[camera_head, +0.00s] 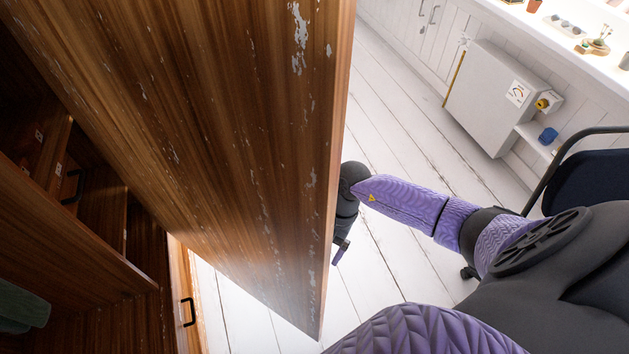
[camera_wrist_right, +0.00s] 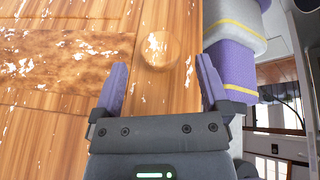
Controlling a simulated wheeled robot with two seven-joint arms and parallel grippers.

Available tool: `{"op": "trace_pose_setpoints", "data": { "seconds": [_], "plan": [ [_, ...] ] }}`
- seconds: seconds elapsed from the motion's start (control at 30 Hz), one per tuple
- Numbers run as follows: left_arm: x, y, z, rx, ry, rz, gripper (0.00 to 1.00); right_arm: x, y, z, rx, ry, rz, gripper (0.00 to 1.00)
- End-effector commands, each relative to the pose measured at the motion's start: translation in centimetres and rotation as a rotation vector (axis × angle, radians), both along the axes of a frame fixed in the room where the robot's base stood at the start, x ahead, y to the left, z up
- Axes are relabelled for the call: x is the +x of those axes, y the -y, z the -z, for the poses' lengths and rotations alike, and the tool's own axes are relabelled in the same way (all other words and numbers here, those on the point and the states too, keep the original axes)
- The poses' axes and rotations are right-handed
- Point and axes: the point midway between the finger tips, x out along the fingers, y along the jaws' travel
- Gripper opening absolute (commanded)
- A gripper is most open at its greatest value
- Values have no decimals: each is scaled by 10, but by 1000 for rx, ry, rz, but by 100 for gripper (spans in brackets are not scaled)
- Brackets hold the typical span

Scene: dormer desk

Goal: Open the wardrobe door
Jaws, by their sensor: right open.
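The wardrobe door (camera_head: 215,130) is worn brown wood with pale chips. It stands swung out across the head view, with the wardrobe interior (camera_head: 90,230) exposed to its left. My right gripper (camera_head: 341,250) is on the door's right side, partly hidden by its edge. In the right wrist view my right gripper (camera_wrist_right: 162,62) is open, with its two purple fingers apart. A round wooden knob (camera_wrist_right: 158,48) on a wooden surface shows between and just beyond the fingertips. The fingers are not closed on it. My left gripper is not in view.
Inside the wardrobe are shelves, a black handle (camera_head: 72,187) and a dark green cloth (camera_head: 22,306). Another black handle (camera_head: 188,312) is lower down. White floor (camera_head: 400,120) is clear between.

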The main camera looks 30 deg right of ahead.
Motion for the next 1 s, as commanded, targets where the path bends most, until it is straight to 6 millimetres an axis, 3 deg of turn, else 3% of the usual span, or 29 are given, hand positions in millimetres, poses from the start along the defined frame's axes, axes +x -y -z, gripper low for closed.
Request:
{"op": "trace_pose_setpoints", "data": {
  "seconds": [0.03, 0.17, 0.47, 0.9, 1.0],
  "plan": [
    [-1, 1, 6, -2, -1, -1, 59, -1, -5, 13, 3, -3, 0, 95],
    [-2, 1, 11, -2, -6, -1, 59, -2, -12, 28, 2, -2, 2, 95],
    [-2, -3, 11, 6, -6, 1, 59, -2, -14, 30, 1, 0, 0, 95],
    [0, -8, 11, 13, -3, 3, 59, -2, -13, 30, 1, 0, 0, 4],
    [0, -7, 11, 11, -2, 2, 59, -2, -13, 30, 1, 0, 0, 0]
  ]
}}
